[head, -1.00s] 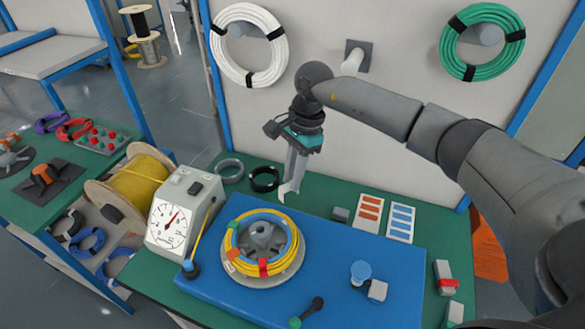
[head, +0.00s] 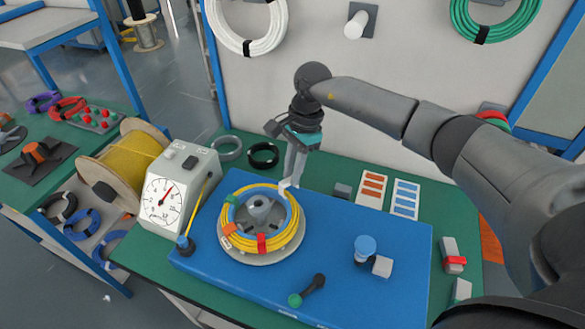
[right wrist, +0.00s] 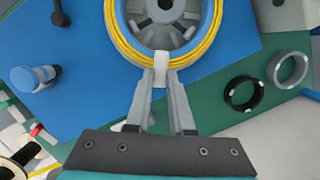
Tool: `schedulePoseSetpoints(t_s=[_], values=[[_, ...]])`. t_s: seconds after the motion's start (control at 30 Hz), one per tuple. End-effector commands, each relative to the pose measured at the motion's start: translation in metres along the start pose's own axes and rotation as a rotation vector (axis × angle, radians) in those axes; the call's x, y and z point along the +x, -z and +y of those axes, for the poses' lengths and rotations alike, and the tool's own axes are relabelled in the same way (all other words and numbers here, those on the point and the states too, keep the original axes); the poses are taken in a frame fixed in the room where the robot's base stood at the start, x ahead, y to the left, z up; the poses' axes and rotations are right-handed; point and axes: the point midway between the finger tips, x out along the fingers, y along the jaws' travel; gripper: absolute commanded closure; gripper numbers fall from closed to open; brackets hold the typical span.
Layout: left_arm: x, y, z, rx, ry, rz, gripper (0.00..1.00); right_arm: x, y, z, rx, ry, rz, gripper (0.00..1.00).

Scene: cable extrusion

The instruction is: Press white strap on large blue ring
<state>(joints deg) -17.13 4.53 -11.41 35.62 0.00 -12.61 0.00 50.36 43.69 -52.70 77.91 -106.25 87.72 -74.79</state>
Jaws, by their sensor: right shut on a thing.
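The large ring is a yellow cable coil (head: 232,240) with a light blue ring (head: 283,205) just inside it. It lies on a round grey holder with a hub (head: 259,208). Green (head: 231,199), orange (head: 229,229) and red (head: 262,243) straps sit on it. My right gripper (head: 290,184) points down at the coil's far right edge. In the right wrist view its fingers (right wrist: 160,85) are shut on a small white strap (right wrist: 161,62), which meets the yellow coil's rim (right wrist: 128,50). I cannot tell how far it wraps around. My left gripper is out of view.
The blue board (head: 335,230) carries a blue-capped peg (head: 365,247) and a black-and-green handle (head: 308,290). A dial gauge (head: 168,200) and yellow spool (head: 130,165) stand left. Black (head: 263,155) and grey (head: 227,148) rings lie behind the coil.

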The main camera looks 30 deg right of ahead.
Motion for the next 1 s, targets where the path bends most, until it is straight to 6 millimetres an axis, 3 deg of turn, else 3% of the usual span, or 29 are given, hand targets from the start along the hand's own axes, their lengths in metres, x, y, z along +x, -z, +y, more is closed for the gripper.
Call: schedulePoseSetpoints(t_s=[0.47,1.0], values=[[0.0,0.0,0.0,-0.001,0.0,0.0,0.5,0.0,0.0,0.0,-0.001,0.0,0.0,1.0],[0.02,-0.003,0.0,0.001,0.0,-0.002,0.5,0.02,0.004,0.0,0.0,-0.001,0.0,1.0]])
